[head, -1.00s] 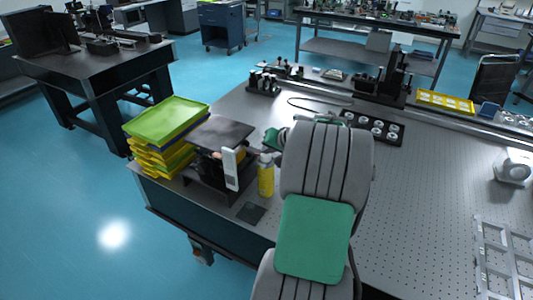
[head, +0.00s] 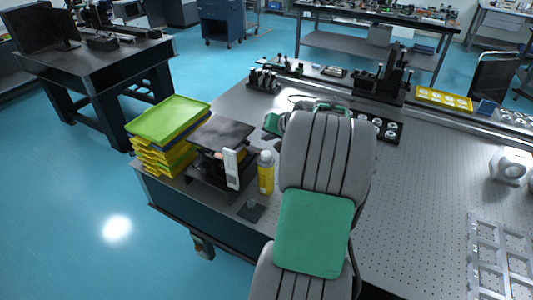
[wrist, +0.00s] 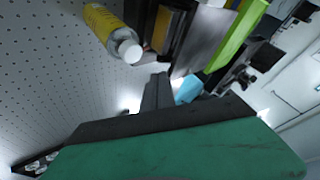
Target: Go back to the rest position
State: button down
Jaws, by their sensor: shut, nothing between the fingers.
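My arm (head: 318,230), grey with a green panel, reaches up from the bottom centre of the head view over the perforated optical table. My gripper is mostly hidden behind the arm there; only green parts show past its upper end. In the wrist view my gripper (wrist: 157,90) shows as dark fingers set together, empty, beyond the green and black wrist body. The fingers point towards the area of the yellow bottle and the stacked trays and appear clear of them.
A yellow bottle (head: 265,174) with a white cap stands left of the arm. Beside it are a dark stand (head: 222,132) and stacked yellow-green trays (head: 168,120). A black holder (head: 387,128) with round parts lies behind. The perforated tabletop (head: 415,210) is largely clear right of the arm.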

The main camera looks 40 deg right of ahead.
jog(key=shift+s+a+f+n, duration=0.2)
jog(key=shift+n, duration=0.2)
jog(key=s+a+f+g+y, duration=0.1)
jog(key=s+a+f+g, duration=0.35)
jog(key=s, duration=0.45)
jog(key=s+a+f+g+y, duration=0.1)
jog(key=s+a+f+g, duration=0.25)
jog(key=s+f, duration=0.45)
jog(key=a+r+n+t, duration=0.1)
jog(key=a+r+n, duration=0.2)
jog(key=a, duration=0.6)
jog(key=w+a+r+n+t, duration=0.1)
jog(key=a+r+n, duration=0.2)
jog(key=a+r, duration=0.4)
jog(key=a+r+n+t+h, duration=0.1)
jog(key=a+r+n, duration=0.2)
jog(key=a, duration=0.8)
notch_tip(320, 180, up, 3)
jog(key=shift+w+a+f, duration=0.2)
jog(key=shift+w+a, duration=0.05)
jog(key=shift+w, duration=0.1)
jog(key=shift+d, duration=0.1)
